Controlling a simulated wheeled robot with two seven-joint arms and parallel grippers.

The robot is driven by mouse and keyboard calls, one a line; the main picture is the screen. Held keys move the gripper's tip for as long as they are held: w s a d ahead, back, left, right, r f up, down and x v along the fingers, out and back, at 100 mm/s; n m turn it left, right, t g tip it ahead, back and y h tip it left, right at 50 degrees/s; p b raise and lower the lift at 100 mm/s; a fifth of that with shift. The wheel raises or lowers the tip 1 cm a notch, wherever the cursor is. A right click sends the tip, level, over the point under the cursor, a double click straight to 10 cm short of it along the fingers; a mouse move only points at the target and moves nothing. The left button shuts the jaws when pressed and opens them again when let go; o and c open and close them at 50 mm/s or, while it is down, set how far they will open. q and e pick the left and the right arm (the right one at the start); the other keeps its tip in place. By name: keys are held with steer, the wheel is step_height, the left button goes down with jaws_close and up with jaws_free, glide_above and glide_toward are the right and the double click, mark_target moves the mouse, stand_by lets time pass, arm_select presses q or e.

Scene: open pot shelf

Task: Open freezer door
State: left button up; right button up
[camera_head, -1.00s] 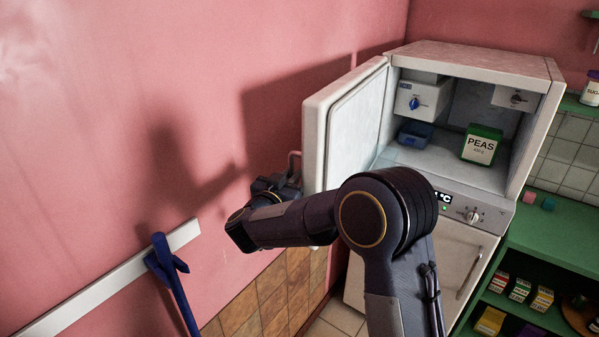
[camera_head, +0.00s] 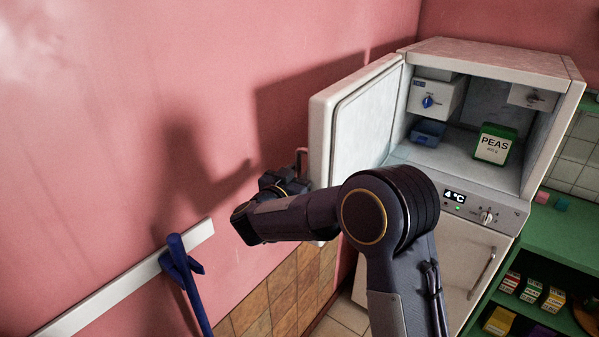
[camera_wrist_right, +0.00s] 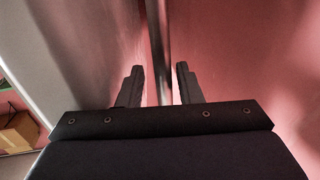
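The white freezer door (camera_head: 362,125) stands wide open, swung out to the left of the white cabinet (camera_head: 480,62). Inside are a green PEAS box (camera_head: 494,143) and a blue tray (camera_head: 428,132). My right gripper (camera_head: 285,181) is at the outer side of the door, by its handle (camera_head: 302,160). In the right wrist view, the metal handle bar (camera_wrist_right: 159,45) runs between the two fingers of my right gripper (camera_wrist_right: 160,85). The fingers are apart, with visible gaps beside the bar. The door surface (camera_wrist_right: 65,45) is at the left there. My left gripper is not in view.
The pink wall (camera_head: 110,110) is close behind the open door, with a white rail (camera_head: 120,285) and a blue tool (camera_head: 185,280) at lower left. A closed lower door (camera_head: 445,265) is under the control panel. Green shelves (camera_head: 565,235) stand at right.

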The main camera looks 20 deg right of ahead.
steer(key=shift+a, duration=0.1)
steer(key=shift+s+a, duration=0.1)
steer(key=shift+a, duration=0.1)
steer(key=b+v, duration=0.2)
steer(key=v, duration=0.4)
steer(key=shift+s+a+b, duration=0.1)
steer(key=shift+s+b, duration=0.05)
steer(key=shift+b, duration=0.15)
steer(key=shift+s+a, duration=0.3)
steer(key=shift+s, duration=0.1)
steer(key=shift+r, duration=0.1)
